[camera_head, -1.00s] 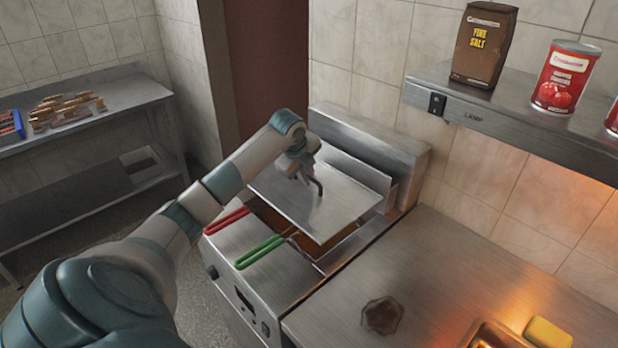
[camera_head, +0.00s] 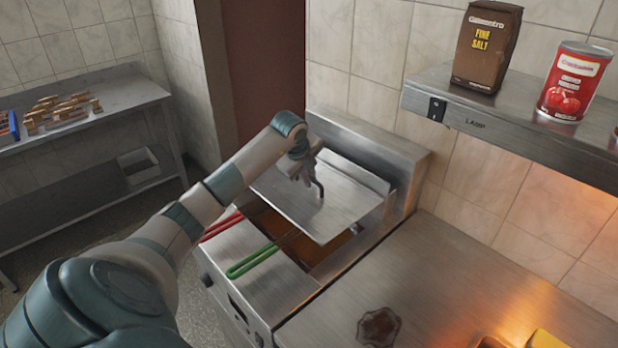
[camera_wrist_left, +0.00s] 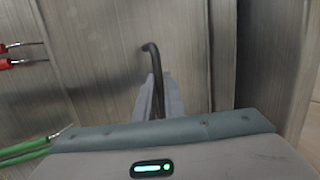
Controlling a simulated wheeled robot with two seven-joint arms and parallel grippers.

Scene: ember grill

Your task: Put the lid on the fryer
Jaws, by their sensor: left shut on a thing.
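The flat steel lid (camera_head: 345,204) is above the fryer (camera_head: 262,279), tilted and covering much of its oil well (camera_head: 335,249). Brown oil shows along the lid's front edges. My left gripper (camera_head: 314,183) is over the lid, shut on its dark bent handle. In the left wrist view, the handle (camera_wrist_left: 153,62) rises between the fingers (camera_wrist_left: 157,98) with the lid surface (camera_wrist_left: 95,70) behind it. The red basket handle (camera_head: 222,226) and green basket handle (camera_head: 252,261) stick out over the fryer's front. Whether the lid touches the fryer is unclear. My right gripper is not in view.
A steel counter (camera_head: 440,285) adjoins the fryer on the right, with a dark brown patty-like thing (camera_head: 379,326) on it. A shelf (camera_head: 520,125) above holds a salt bag (camera_head: 487,45) and a can (camera_head: 574,80). A side table (camera_head: 110,92) stands at left.

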